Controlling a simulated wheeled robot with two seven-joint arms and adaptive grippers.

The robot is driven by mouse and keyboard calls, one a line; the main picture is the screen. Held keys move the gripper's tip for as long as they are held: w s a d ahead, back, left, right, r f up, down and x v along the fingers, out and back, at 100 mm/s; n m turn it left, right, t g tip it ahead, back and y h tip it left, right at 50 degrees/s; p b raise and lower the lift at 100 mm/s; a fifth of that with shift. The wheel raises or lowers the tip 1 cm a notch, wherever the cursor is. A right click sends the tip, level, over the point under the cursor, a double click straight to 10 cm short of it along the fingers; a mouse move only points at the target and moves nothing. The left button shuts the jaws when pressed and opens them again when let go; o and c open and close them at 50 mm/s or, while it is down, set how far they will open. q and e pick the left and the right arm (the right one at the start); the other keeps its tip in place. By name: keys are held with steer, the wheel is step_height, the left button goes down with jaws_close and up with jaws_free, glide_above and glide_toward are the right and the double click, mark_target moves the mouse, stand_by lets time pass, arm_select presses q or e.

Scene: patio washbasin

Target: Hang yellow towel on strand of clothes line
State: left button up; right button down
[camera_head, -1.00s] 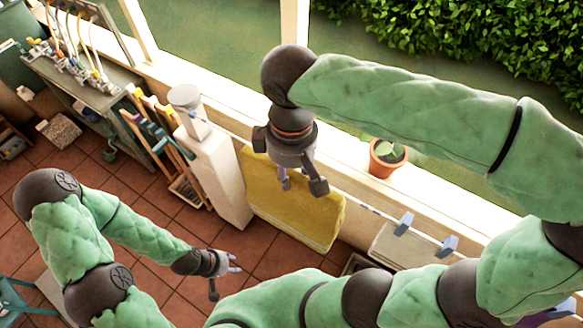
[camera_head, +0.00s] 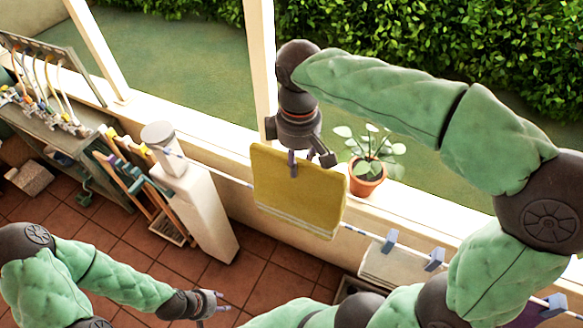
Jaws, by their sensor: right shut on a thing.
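The yellow towel (camera_head: 298,200) hangs flat and slightly tilted from my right gripper (camera_head: 308,163), which is shut on its top edge. The clothes line (camera_head: 222,177) runs from the white post at left down to the right. The towel covers a stretch of the line, which shows again on the towel's right side. I cannot tell whether the towel touches it. My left gripper (camera_head: 214,303) is low at the bottom, empty and apart from the towel, with its fingers spread.
A white post (camera_head: 195,195) stands left of the towel. A potted plant (camera_head: 367,180) sits on the white ledge close to the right gripper. Blue clothespins (camera_head: 390,240) hold a pale cloth (camera_head: 392,266) on the line. A workbench (camera_head: 60,135) and wooden rack (camera_head: 140,190) stand at left.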

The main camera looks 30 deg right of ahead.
steer(key=shift+w+d, duration=0.15)
steer(key=shift+d, duration=0.05)
stand_by(0.4)
steer(key=shift+w+d+p, duration=0.2)
steer(key=shift+w+d, duration=0.5)
steer(key=shift+d, duration=0.15)
steer(key=shift+w+d+p, duration=0.15)
steer(key=shift+w+d, duration=0.5)
steer(key=shift+d, duration=0.2)
step_height(320, 180, down, 29)
steer(key=b, duration=1.9)
steer(key=shift+r+b, duration=0.2)
steer(key=shift+b, duration=0.1)
steer(key=c, duration=0.8)
jaws_free()
steer(key=shift+c, duration=0.2)
